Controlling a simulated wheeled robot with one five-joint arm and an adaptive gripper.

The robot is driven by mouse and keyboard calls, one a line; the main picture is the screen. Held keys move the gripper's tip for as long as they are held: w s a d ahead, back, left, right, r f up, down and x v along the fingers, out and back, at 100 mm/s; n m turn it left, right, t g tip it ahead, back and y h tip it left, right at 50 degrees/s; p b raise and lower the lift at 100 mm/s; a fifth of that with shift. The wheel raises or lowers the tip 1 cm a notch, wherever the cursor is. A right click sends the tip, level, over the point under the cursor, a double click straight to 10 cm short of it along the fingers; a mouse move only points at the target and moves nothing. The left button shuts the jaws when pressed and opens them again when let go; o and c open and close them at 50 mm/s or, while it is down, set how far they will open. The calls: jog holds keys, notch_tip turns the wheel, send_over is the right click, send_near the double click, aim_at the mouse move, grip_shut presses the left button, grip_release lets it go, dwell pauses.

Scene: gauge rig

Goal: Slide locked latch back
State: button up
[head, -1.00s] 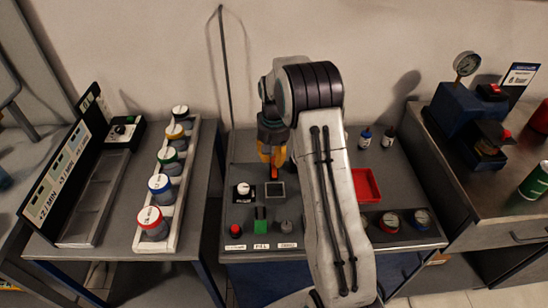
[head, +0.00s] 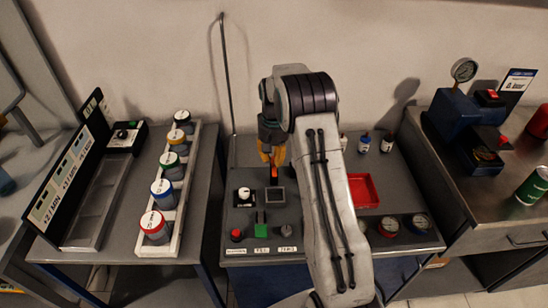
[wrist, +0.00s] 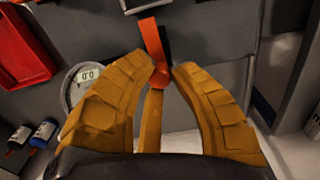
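An orange-red strip with a rounded end (wrist: 153,42), which looks like the latch, lies between the two fingertips in the wrist view. In the head view it is a small orange-red piece (head: 274,174) just below the fingers, behind the square screen. My gripper (wrist: 165,66) has yellow fingers, with their tips close on both sides of the strip's rounded end. I cannot tell whether they press on it. In the head view my gripper (head: 271,158) points down at the grey panel. The latch's track and lock are not clear.
A round gauge (wrist: 82,88) sits beside the fingers. A red tray (head: 362,190) and small bottles (head: 365,142) are to the right.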

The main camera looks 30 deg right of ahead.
aim_at(274, 157)
jog(key=o, duration=0.5)
jog(key=shift+w, duration=0.15)
notch_tip(274, 157, up, 12)
jog(key=shift+f, duration=0.1)
dwell(0.4)
dwell(0.5)
